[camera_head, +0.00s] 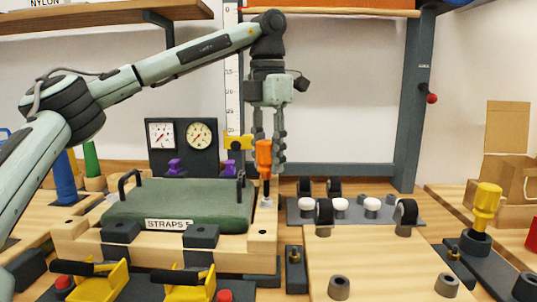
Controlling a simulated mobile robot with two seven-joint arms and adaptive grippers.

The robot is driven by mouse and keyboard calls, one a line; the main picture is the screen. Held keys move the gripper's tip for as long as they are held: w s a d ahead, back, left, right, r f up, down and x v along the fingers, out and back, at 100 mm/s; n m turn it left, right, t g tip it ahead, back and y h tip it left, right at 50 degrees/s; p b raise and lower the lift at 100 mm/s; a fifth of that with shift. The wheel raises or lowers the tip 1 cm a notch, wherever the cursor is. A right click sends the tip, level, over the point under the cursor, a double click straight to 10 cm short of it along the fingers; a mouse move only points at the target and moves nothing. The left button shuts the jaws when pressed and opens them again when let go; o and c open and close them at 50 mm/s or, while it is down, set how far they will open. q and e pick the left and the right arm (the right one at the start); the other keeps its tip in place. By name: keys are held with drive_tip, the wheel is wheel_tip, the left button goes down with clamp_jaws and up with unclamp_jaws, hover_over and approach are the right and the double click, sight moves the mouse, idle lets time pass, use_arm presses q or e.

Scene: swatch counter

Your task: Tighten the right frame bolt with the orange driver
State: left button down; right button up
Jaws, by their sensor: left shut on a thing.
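The orange driver (264,154) stands upright, tip down, above the right end of the wooden frame (262,237). My left gripper (267,162) reaches down from above and is shut on the driver's handle. The driver's dark shaft goes down to a small metallic piece, apparently the right frame bolt (267,202). The tip looks to be at or very near the bolt; I cannot tell whether it is seated. My right gripper is not in view.
A green lidded case (180,208) marked STRAPS sits against the frame, left of the driver. Black rollers and white knobs stand on a grey plate (295,215) to the right. A yellow driver (485,207) stands in a dark holder at far right.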

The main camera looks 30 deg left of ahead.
use_arm(q)
drive_tip(key=shift+f, duration=0.15)
drive_tip(key=shift+f, duration=0.25)
idle(0.5)
drive_tip(key=shift+f, duration=0.2)
idle(0.4)
drive_tip(key=shift+f, duration=0.3)
idle(0.4)
drive_tip(key=shift+p, duration=0.4)
idle(0.3)
